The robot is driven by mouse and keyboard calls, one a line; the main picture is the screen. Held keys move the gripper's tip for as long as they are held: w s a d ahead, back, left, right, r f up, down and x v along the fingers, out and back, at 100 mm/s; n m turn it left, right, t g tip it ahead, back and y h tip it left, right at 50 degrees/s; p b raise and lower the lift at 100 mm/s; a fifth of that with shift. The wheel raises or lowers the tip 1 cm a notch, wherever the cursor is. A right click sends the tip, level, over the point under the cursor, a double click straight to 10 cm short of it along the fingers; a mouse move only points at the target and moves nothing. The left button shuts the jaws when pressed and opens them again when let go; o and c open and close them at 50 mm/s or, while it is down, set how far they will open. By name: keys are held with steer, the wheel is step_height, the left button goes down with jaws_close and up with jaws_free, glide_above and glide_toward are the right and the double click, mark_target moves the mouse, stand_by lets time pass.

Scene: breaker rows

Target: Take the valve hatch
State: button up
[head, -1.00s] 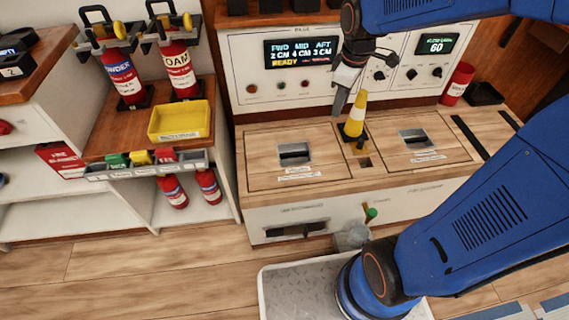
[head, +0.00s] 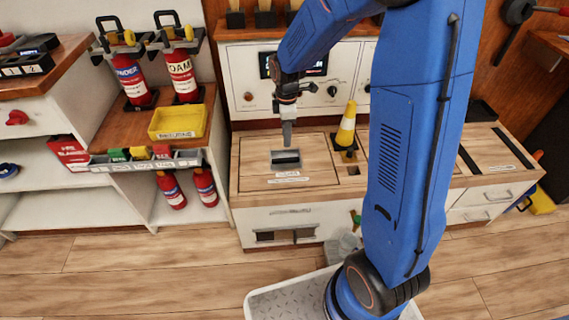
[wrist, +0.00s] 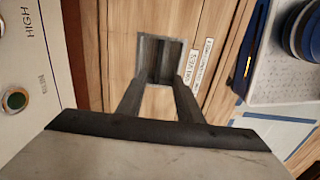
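A square wooden hatch (head: 255,173) with a dark recessed handle (head: 286,158) and white labels is set flush and closed in the left of the counter top. The label text is too small to read surely. My gripper (head: 287,141) points down just above the handle. In the wrist view, my gripper (wrist: 157,98) is open, its two fingers apart on either side of the lower part of the recessed handle (wrist: 160,58), with nothing between them. I cannot tell whether they touch it. The second hatch, right of the cone, is mostly hidden behind my arm.
A control panel (head: 243,88) rises behind. A yellow tray (head: 178,123) and fire extinguishers (head: 182,76) stand on the left shelf. Open floor lies in front.

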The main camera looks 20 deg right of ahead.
glide_above(285, 159)
steer(key=f, duration=0.8)
steer(key=shift+s+d, duration=0.15)
steer(key=shift+d, duration=0.1)
steer(key=shift+a+f, duration=0.15)
steer(key=shift+f, duration=2.5)
jaws_close()
steer(key=shift+w, duration=0.2)
